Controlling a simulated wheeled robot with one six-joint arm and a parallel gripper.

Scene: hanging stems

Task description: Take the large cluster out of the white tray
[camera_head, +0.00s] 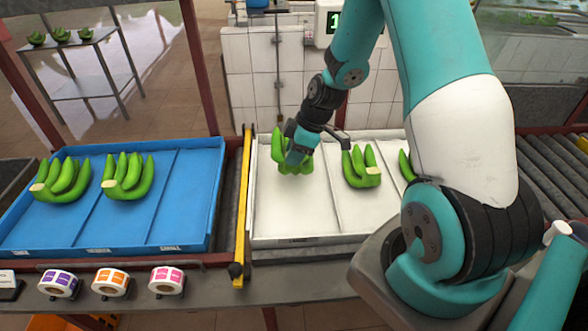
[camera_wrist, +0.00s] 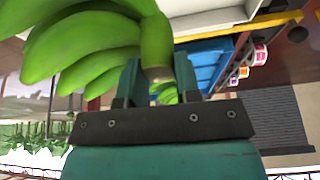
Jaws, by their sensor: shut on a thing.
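My gripper (camera_head: 297,152) is over the left compartment of the white tray (camera_head: 290,238). It is shut on a green banana cluster (camera_head: 279,150), which fills the upper left of the wrist view (camera_wrist: 85,45). The jaws hold it at its pale cut crown (camera_wrist: 158,74). The cluster appears raised above the tray floor, though its exact height is hard to judge. A second cluster (camera_head: 362,166) lies in the tray's middle compartment. A third cluster (camera_head: 405,165) at the right is mostly hidden behind my arm.
A blue tray (camera_head: 170,205) at the left holds two clusters (camera_head: 62,180) (camera_head: 128,177), with its right compartment empty. A yellow bar (camera_head: 243,205) stands between the trays. Label rolls (camera_head: 110,282) line the front edge. A back table (camera_head: 75,48) holds small clusters.

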